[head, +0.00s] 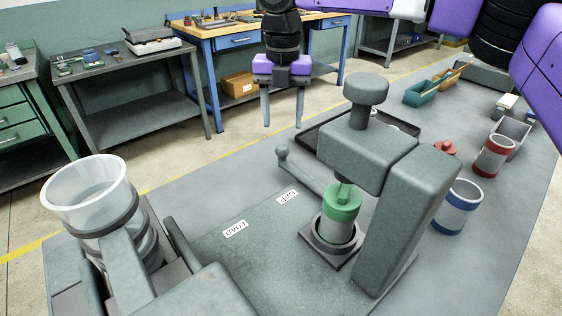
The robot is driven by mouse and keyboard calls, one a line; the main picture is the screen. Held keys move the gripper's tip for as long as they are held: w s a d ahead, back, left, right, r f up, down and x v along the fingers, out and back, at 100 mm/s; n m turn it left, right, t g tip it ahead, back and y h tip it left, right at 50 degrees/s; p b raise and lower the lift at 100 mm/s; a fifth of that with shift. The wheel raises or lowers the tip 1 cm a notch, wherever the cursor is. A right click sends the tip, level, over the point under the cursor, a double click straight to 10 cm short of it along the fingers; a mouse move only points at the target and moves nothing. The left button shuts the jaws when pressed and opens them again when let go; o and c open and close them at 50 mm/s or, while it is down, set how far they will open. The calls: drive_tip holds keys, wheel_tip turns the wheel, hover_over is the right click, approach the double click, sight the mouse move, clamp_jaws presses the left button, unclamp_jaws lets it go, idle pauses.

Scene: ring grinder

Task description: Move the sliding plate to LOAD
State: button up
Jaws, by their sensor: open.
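The sliding plate (336,262) is a small dark square under the grey press head (368,150), nearer the CAP label (287,197) than the LOAD label (234,229). A jar with a green cap (341,203) stands in a dark ring on it, below the press. A grey bar with a round knob (282,153) lies behind it to the left; I cannot tell how it joins the plate. My gripper (283,124) hangs open and empty above and behind the knob, fingers pointing down, apart from everything.
A clear hopper (93,192) stands at the front left. The press column (407,220) rises right of the plate. A blue-banded jar (458,206), a red-banded jar (492,156) and a dark tray (312,138) stand on the table. The surface around the labels is bare.

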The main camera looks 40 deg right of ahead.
sight(282, 145)
drive_tip(key=shift+f, duration=4.1)
clamp_jaws()
